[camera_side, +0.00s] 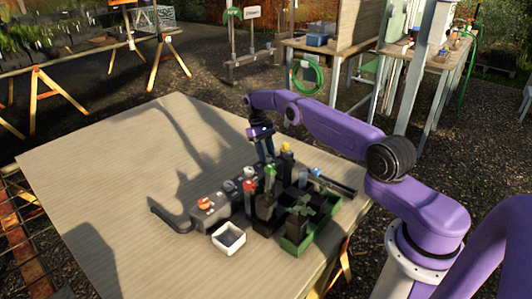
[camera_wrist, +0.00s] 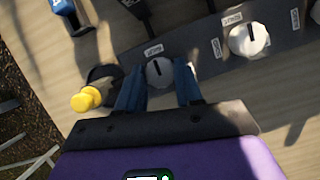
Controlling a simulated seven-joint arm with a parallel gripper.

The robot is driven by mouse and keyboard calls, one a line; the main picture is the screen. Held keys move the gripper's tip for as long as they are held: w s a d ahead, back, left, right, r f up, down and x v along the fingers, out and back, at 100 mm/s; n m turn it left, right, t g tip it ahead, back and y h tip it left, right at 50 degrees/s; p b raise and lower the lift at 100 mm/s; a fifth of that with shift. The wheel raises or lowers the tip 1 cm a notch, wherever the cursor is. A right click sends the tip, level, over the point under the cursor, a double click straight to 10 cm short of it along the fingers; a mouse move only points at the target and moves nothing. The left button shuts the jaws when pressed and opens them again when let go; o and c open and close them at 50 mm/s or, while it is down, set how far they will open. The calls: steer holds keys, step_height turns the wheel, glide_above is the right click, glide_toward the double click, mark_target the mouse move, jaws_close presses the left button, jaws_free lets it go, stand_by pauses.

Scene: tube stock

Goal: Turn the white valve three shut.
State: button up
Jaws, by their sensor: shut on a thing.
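A dark grey valve block (camera_side: 212,217) lies on the table with a row of round knobs on top. My gripper (camera_side: 267,158) points down at the far end of this row. In the wrist view its two blue fingers (camera_wrist: 160,85) stand on either side of a white valve knob (camera_wrist: 159,72) and are shut on it. The knob's dark pointer line runs roughly up the picture. A second white knob (camera_wrist: 248,38) sits to the right, clear of the fingers. The small labels beside the knobs are too blurred to read. In the side view the gripper hides the held knob.
An orange knob (camera_side: 205,203) is at the block's near end, beside a bent dark pipe (camera_side: 170,215). A white open box (camera_side: 228,237), black pots and a green tray (camera_side: 298,245) crowd the front. A yellow-topped object (camera_wrist: 86,99) stands close left of the fingers. The table's left is clear.

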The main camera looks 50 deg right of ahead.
mark_target(269, 157)
steer(key=o, duration=1)
steer(key=shift+o, duration=0.2)
steer(key=shift+r, duration=1.5)
steer(key=shift+s+a+r, duration=0.2)
steer(key=shift+s+r, duration=0.35)
steer(key=shift+r, duration=0.25)
steer(key=shift+s+a+r, duration=0.2)
steer(key=shift+s+r, duration=0.35)
steer(key=shift+r, duration=0.2)
steer(key=s+a+r, duration=0.3)
steer(key=s+r, duration=0.4)
steer(key=s, duration=0.4)
steer(key=shift+a, duration=0.3)
